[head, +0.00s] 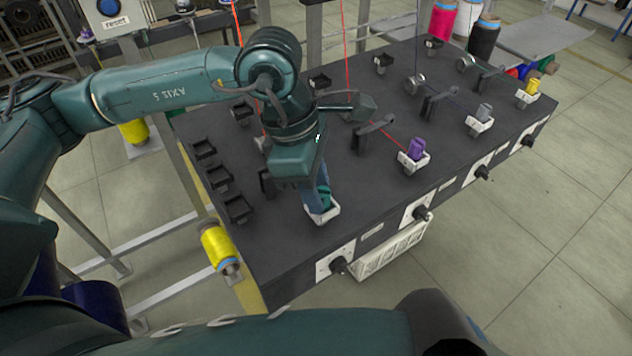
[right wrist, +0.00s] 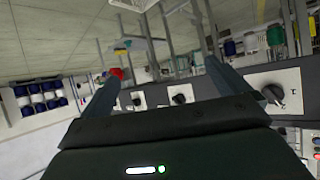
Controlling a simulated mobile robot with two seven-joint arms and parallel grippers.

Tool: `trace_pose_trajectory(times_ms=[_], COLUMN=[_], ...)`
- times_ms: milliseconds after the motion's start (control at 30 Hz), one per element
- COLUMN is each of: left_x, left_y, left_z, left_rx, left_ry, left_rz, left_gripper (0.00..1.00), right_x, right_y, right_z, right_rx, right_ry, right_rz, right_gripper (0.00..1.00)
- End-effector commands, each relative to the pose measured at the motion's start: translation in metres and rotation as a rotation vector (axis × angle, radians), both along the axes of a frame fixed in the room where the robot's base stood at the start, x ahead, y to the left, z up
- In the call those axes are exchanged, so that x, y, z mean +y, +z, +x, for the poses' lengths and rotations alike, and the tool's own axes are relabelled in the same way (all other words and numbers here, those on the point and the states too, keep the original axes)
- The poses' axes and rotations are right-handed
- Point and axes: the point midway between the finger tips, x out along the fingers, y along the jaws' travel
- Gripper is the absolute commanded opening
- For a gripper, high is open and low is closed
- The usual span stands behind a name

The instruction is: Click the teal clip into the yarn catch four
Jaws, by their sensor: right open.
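My left gripper (head: 321,193) points down at the near end of the dark bench, over a white yarn catch (head: 327,216). The teal clip (head: 325,196) shows at its fingertips, at the mouth of this catch. The fingers appear closed on the clip and partly hide it. I cannot tell whether the clip is fully seated. My right gripper (right wrist: 162,72) is open and empty in the right wrist view, away from the catch.
Other white catches hold a purple clip (head: 416,149), a grey clip (head: 485,112) and a yellow clip (head: 532,87). Black holders (head: 238,210) line the bench's left side. A yellow spool (head: 216,245) sits at the left edge. Knobs (head: 338,265) line the front.

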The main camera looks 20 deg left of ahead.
Motion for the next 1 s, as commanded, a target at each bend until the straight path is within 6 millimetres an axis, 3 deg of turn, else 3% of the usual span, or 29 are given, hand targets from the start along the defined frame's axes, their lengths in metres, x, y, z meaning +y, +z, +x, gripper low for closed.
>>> trace_pose_trajectory(times_ms=[133, 467, 533, 600, 1000], left_x=[0.000, 0.000, 0.000, 0.000, 0.023], left_y=[0.000, 0.000, 0.000, 0.000, 0.091], left_z=[0.000, 0.000, 0.000, 0.000, -0.002], left_rx=[0.000, 0.000, 0.000, 0.000, -0.006], left_ry=[0.000, 0.000, 0.000, 0.000, 0.002], left_rz=[0.000, 0.000, 0.000, 0.000, -0.001], left_gripper=[0.46, 0.46, 0.46, 0.46, 0.46], right_x=[0.000, 0.000, 0.001, 0.009, 0.009], right_y=[0.000, 0.000, 0.003, 0.021, 0.021], right_z=[-0.001, -0.001, -0.001, -0.004, -0.001], right_rx=[0.002, 0.003, 0.004, -0.008, -0.016], right_ry=[0.000, 0.000, -0.002, 0.003, -0.004], right_rz=[0.001, 0.007, 0.023, 0.072, 0.084], right_gripper=[1.00, 1.00, 1.00, 1.00, 1.00])
